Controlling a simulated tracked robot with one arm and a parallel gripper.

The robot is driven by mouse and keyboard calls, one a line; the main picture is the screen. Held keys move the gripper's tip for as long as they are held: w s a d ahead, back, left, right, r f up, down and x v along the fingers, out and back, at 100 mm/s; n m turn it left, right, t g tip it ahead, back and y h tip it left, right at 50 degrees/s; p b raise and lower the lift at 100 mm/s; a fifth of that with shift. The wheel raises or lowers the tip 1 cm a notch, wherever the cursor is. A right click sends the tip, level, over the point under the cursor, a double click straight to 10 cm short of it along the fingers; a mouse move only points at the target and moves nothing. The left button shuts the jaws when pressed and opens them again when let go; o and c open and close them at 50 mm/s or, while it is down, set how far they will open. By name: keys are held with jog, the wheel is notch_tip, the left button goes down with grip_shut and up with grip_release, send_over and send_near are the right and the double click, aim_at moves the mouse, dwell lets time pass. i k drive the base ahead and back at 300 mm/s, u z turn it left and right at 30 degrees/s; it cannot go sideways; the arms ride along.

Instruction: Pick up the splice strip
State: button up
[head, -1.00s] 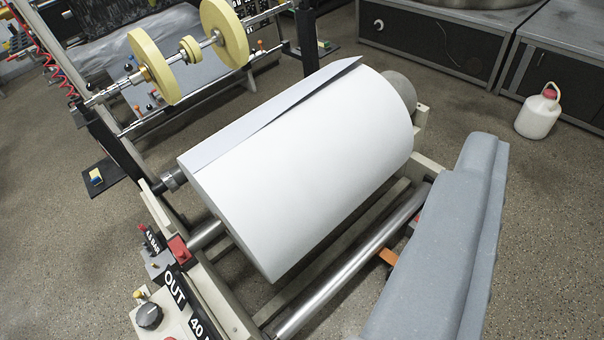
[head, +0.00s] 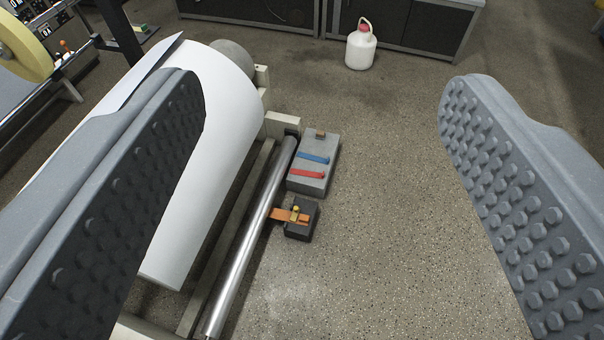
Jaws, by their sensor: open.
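My gripper (head: 326,90) is open and empty, its two grey studded fingers wide apart at the left and right of the view. Between them, lower down, a grey block (head: 325,175) beside the machine carries a blue strip (head: 313,157) and a red strip (head: 307,174). Nearer, an orange strip (head: 290,216) lies across a small black block (head: 300,231), with a yellow knob-like piece on it. I cannot tell which of these is the splice strip. None of them touches my fingers. The left finger hides part of the white paper roll (head: 222,110).
A shiny metal roller (head: 247,246) runs along the machine, left of the blocks. A white jug with a red cap (head: 361,48) stands on the floor near dark cabinets (head: 405,27) at the back. The speckled floor (head: 400,200) right of the blocks is clear.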

aim_at(294, 171)
jog(key=z, duration=0.45)
jog(key=k, duration=1.15)
jog(key=z, duration=0.85)
jog(key=i, duration=3.25)
jog(key=u, duration=0.65)
jog(key=i, duration=1.2)
jog(key=u, duration=1.5)
jog(key=i, duration=0.9)
jog(key=u, duration=0.45)
jog(key=k, duration=0.2)
